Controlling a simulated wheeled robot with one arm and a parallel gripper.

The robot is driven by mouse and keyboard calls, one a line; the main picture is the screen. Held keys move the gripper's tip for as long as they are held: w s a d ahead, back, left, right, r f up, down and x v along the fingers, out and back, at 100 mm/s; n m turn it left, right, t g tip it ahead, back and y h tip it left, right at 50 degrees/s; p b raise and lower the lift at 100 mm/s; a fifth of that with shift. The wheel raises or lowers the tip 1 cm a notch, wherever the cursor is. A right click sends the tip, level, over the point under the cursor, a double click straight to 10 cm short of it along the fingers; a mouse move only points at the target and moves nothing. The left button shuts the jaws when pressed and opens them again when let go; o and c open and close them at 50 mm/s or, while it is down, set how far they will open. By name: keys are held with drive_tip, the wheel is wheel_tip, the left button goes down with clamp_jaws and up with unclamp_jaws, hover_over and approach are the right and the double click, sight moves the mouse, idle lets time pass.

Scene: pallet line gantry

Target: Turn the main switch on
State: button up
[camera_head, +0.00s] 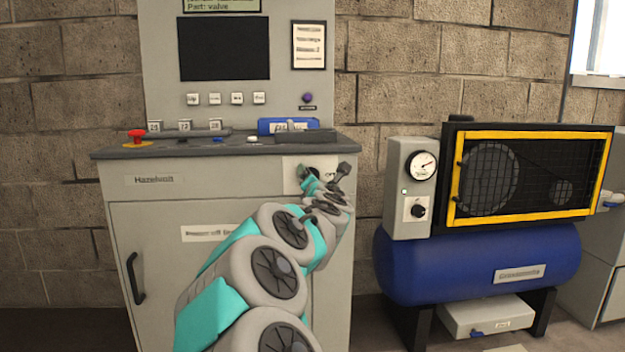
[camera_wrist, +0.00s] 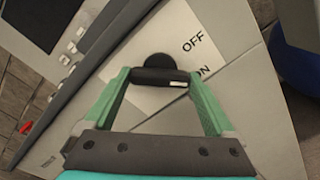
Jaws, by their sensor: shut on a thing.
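The main switch is a black rotary knob with a bar handle (camera_wrist: 160,77) on a white plate (camera_wrist: 150,103) marked OFF and ON. In the wrist view my gripper (camera_wrist: 162,78) has its two green fingers at opposite ends of the bar and is shut on it. The white mark on the bar is at its right end, close to the ON label (camera_wrist: 203,71); OFF sits above that. In the head view my gripper (camera_head: 322,186) is at the plate (camera_head: 294,163) on the cabinet's upper right front, and hides most of the knob.
The grey cabinet (camera_head: 180,285) has a worktop with a red emergency button (camera_head: 136,135) and a blue item (camera_head: 277,126). A black door handle (camera_head: 134,278) is at left. A blue compressor tank (camera_head: 478,262) with a yellow-framed guard stands right of the cabinet.

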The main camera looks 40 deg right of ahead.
drive_tip(key=shift+m, duration=4.3)
drive_tip(key=o, duration=1.1)
drive_tip(key=shift+c, duration=0.2)
drive_tip(key=v, duration=0.7)
drive_tip(key=shift+s, duration=0.4)
